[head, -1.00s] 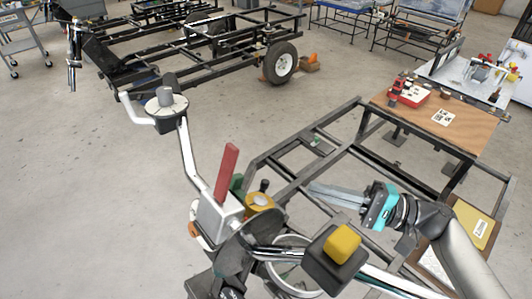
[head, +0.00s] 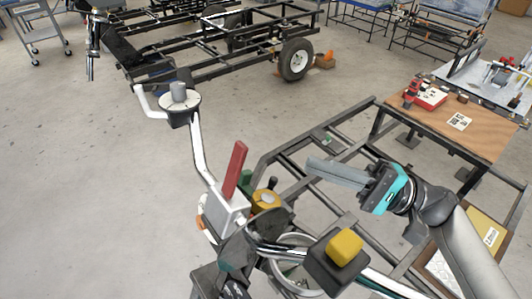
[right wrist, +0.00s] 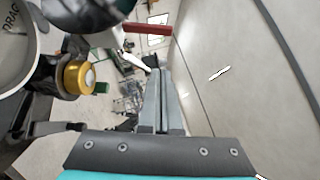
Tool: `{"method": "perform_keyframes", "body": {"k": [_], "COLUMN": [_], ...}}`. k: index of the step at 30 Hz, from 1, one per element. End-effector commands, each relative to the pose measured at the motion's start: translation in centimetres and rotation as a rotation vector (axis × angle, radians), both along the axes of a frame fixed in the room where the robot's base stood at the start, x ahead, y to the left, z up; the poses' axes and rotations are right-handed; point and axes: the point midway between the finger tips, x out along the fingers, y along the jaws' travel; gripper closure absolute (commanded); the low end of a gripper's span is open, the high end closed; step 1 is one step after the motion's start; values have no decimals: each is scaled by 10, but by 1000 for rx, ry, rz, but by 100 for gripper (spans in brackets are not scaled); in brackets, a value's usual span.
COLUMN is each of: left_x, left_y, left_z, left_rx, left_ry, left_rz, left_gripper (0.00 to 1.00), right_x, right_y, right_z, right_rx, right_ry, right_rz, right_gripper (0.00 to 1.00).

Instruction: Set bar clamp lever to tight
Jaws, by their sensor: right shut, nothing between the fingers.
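A red lever (head: 235,170) stands up, leaning slightly right, from a pale metal block (head: 224,208) on the chrome handlebar (head: 198,150). The red lever also shows in the right wrist view (right wrist: 148,28), lying sideways near the top. My right gripper (head: 312,163) is shut and empty. Its grey fingers point left, to the right of the lever and apart from it. In the right wrist view the shut fingers (right wrist: 160,75) point up the picture, below the lever. My left gripper is not in view.
A gold knob (head: 266,201) with a dark stalk sits just right of the block. A yellow button on a black box (head: 345,247) lies nearer, below my right gripper. A round dial (head: 180,104) tops the handlebar's far end. A black frame (head: 290,150) stands behind; open floor is left.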

Motion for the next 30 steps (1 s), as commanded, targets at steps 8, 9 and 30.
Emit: {"method": "perform_keyframes", "body": {"k": [8,9,30], "left_x": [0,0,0], "left_y": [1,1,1], "left_z": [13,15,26], "left_rx": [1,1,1], "left_ry": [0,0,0], "left_rz": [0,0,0], "left_gripper": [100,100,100], "right_x": [12,11,-9], "right_y": [57,64,89], "right_z": [20,22,33], "right_rx": [1,1,-3], "right_ry": [-4,-3,-1], "right_rz": [2,2,-1], "right_gripper": [100,100,100]}}
